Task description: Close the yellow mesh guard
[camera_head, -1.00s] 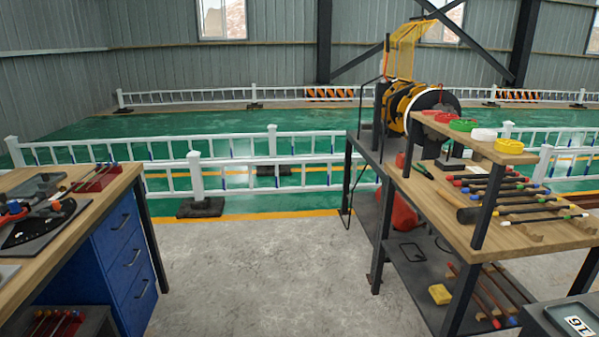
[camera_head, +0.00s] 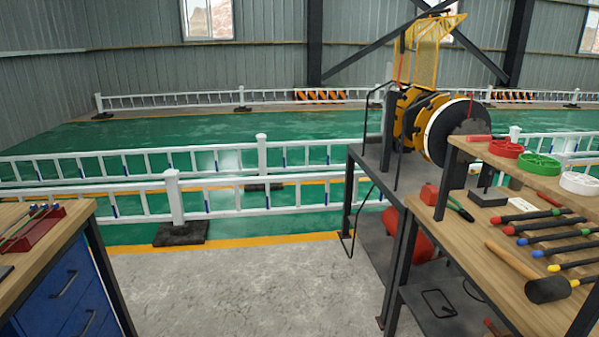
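The yellow mesh guard (camera_head: 426,58) stands raised and open at the upper right of the head view, above a machine (camera_head: 440,120) with yellow and black discs and a large white-rimmed black disc. The machine sits on a dark metal stand (camera_head: 408,172) behind the wooden workbench. A thin black bent rod (camera_head: 377,97) rises at the machine's left. Neither of my grippers is in view.
A wooden bench (camera_head: 480,255) with a mallet (camera_head: 547,289), coloured-tipped rods and a raised shelf with round dishes fills the right. A blue drawer cabinet (camera_head: 65,290) stands at left. Bare concrete floor (camera_head: 240,290) lies between them. White railings (camera_head: 170,203) cross behind.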

